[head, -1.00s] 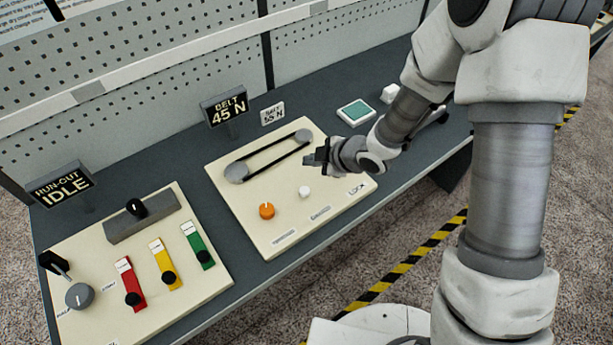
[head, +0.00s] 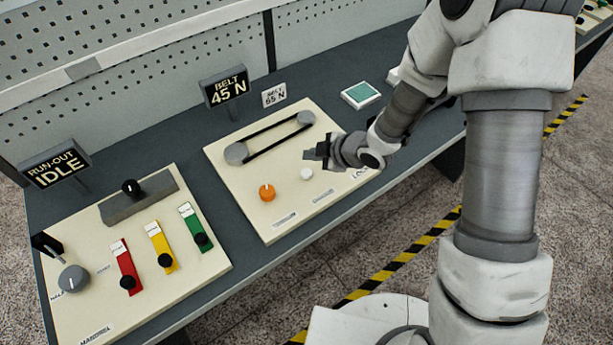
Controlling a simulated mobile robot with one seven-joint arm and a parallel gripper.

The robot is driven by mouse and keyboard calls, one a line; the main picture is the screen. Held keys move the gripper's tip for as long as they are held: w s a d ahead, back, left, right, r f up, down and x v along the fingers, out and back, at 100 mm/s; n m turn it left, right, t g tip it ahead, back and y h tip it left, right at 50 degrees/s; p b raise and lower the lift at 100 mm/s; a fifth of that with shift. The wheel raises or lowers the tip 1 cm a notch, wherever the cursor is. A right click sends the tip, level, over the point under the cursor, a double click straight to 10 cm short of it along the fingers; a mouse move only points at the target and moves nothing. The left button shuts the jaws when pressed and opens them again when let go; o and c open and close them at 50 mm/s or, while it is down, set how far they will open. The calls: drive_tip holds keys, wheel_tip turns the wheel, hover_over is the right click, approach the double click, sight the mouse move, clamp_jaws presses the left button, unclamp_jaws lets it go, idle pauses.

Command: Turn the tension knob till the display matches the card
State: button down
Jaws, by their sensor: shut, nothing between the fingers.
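The orange knob (head: 267,192) with a pale pointer mark sits on the cream belt panel (head: 225,170); its label is too small to read. The dark display (head: 225,88) behind the panel reads BELT 45 N. The small white card (head: 274,95) beside it appears to read BELT 55 N. My gripper (head: 309,154) is shut and empty above the right part of the panel, up and to the right of the orange knob and apart from it.
A white button (head: 306,174) sits right of the orange knob. The belt on two grey pulleys (head: 236,153) lies behind. The left panel holds a grey knob (head: 74,279), a black lever and red, yellow and green sliders; its display (head: 55,163) reads RUN-OUT IDLE.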

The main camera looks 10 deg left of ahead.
sight(311, 174)
drive_tip(key=shift+f+b, duration=1.35)
drive_tip(key=shift+f, duration=0.65)
idle(0.4)
drive_tip(key=shift+f+b, duration=0.45)
drive_tip(key=shift+b, duration=0.1)
drive_tip(key=shift+f+b, duration=0.45)
drive_tip(key=shift+b, duration=0.05)
idle(0.5)
drive_tip(key=shift+r+p, duration=0.7)
drive_tip(key=shift+r, duration=0.2)
drive_tip(key=shift+r, duration=0.1)
wheel_tip(311, 174, up, 5)
drive_tip(key=p, duration=0.4)
